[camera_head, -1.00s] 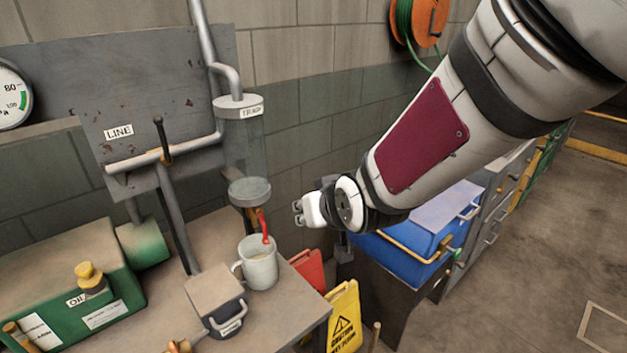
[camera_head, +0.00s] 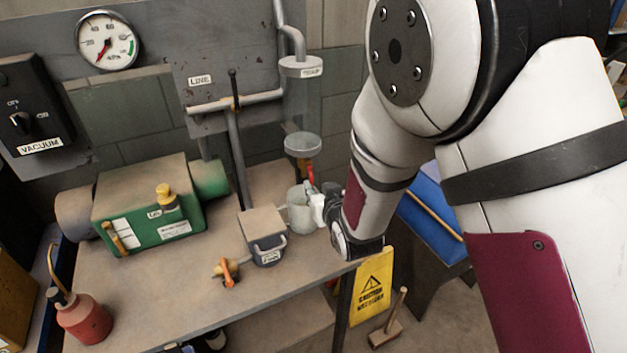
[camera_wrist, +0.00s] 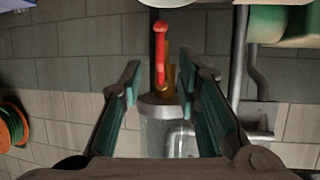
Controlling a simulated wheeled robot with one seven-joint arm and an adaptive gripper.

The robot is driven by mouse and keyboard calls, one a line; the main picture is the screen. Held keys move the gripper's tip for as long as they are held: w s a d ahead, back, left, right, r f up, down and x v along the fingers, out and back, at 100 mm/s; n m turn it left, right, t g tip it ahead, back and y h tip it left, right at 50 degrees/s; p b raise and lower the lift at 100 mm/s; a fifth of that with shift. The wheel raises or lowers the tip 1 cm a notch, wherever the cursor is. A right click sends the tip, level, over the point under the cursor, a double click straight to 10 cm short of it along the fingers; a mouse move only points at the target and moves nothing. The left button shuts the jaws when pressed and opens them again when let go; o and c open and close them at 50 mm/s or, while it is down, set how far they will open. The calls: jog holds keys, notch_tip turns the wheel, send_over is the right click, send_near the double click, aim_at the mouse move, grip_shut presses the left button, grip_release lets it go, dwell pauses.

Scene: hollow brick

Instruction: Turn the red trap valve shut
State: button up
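The red trap valve handle (camera_head: 311,176) hangs down below the clear trap cylinder (camera_head: 302,112), just above a pale mug (camera_head: 299,212) on the bench. In the wrist view, which is upside down, the red handle (camera_wrist: 160,42) points up the picture from a brass valve body (camera_wrist: 169,82), with the trap (camera_wrist: 163,130) below it. My gripper (camera_wrist: 168,72) is open, one finger on each side of the valve with gaps to both. In the head view my gripper (camera_head: 325,205) is right beside the mug and handle; its fingertips are partly hidden there.
A small grey lidded box (camera_head: 262,232) and an orange-handled brass valve (camera_head: 227,273) stand on the bench left of the mug. A green pump (camera_head: 150,210) is further left. A black LINE valve lever (camera_head: 234,88) stands upright on the pipe. A yellow caution sign (camera_head: 371,286) stands by the bench's right edge.

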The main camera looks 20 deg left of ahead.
aim_at(311, 182)
jog(key=x, duration=0.8)
jog(key=shift+w+a+f, duration=0.15)
jog(key=shift+w+a, duration=0.05)
jog(key=shift+a, duration=0.05)
jog(key=shift+c, duration=0.6)
